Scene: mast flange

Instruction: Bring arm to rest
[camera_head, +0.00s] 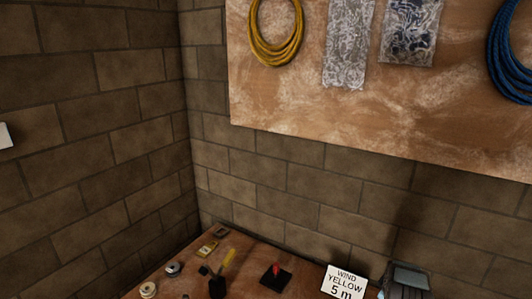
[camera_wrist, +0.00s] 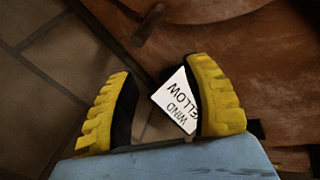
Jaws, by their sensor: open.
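My gripper (camera_wrist: 158,70) shows in the wrist view with its two yellow ridged fingers spread apart. No object is clasped between them. Beyond the fingers is a white card (camera_wrist: 172,98) reading "WIND" and "YELLOW", partly hidden by the right finger. In the head view the same card (camera_head: 344,283) stands tilted on the table and reads "WIND YELLOW 5 m". I cannot make out my gripper's fingers in the head view.
The wooden table (camera_head: 245,262) carries a red-and-black item (camera_head: 275,277), a yellow-handled tool (camera_head: 228,258) and small round parts (camera_head: 149,289). A grey block-like shape (camera_head: 410,277) is right of the card. Above hangs a board (camera_head: 300,105) with a yellow coil (camera_head: 252,40) and blue coil (camera_head: 497,60).

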